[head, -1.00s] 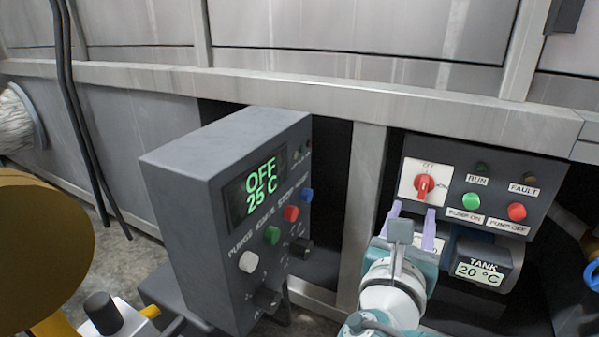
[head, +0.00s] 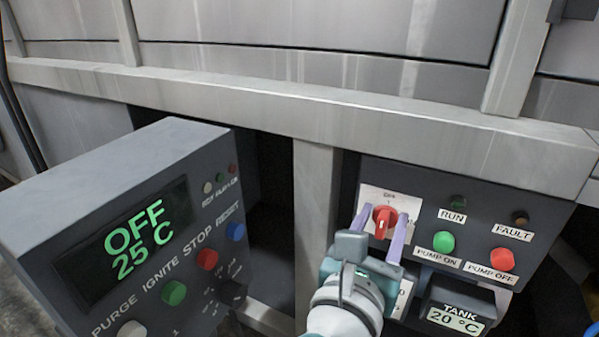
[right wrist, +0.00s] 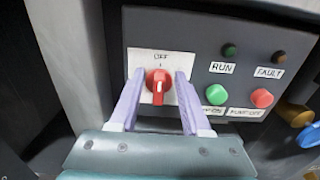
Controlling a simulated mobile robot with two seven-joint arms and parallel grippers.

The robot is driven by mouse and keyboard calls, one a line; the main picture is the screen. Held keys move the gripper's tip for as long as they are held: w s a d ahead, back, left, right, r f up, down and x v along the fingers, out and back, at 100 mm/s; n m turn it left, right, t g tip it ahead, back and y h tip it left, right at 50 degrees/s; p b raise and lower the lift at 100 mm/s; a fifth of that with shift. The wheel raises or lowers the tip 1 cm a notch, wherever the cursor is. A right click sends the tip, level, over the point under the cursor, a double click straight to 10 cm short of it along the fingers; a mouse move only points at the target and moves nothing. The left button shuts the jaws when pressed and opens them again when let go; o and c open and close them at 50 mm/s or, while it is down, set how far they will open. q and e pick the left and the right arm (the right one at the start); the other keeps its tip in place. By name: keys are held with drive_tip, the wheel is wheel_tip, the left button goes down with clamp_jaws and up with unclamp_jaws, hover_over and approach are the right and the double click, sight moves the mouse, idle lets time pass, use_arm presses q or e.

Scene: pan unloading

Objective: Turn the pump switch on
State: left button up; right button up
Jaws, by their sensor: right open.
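The pump switch is a red rotary knob (head: 384,220) on a white plate on the dark pump panel at the right of the head view. The lower label on the plate is partly hidden by my gripper. My left gripper is out of view.
On the same panel are a green PUMP ON button (head: 443,243), a red PUMP OFF button (head: 502,260) and dark RUN and FAULT lamps. A grey control box (head: 110,195) at left reads OFF, 25 C. A metal post stands between.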

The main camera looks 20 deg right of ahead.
drive_tip(key=shift+s+a, duration=0.1)
drive_tip(key=shift+a, duration=0.05)
clamp_jaws()
idle(0.4)
